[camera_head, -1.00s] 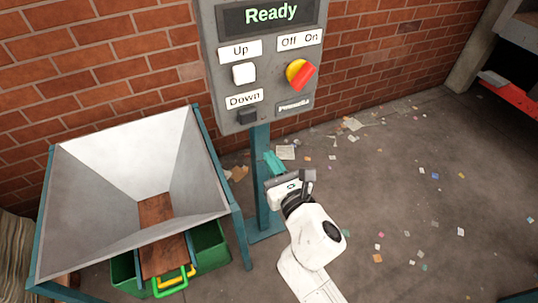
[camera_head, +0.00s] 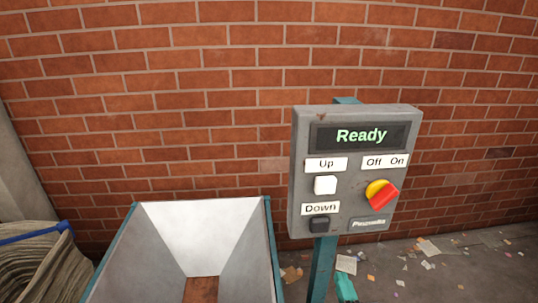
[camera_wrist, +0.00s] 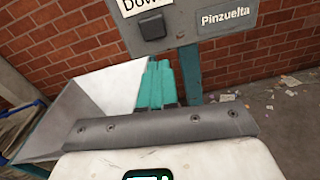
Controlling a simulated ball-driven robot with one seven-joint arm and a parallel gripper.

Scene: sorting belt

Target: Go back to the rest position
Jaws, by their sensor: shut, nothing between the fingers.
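My gripper (camera_wrist: 156,84) shows in the wrist view as two teal fingers pressed together, with nothing between them. It is in front of the control panel's post and below the panel, apart from both as far as I can tell. In the head view only the teal fingertips of my gripper (camera_head: 345,289) show at the bottom edge, just right of the post. The rest of my arm is outside that view.
A grey control panel (camera_head: 299,180) stands on a teal post (camera_head: 321,268); its screen reads "Ready". A metal hopper (camera_head: 165,225) stands left of it, also in the wrist view (camera_wrist: 110,88). A brick wall (camera_head: 150,110) closes the back. Litter lies on the floor at right.

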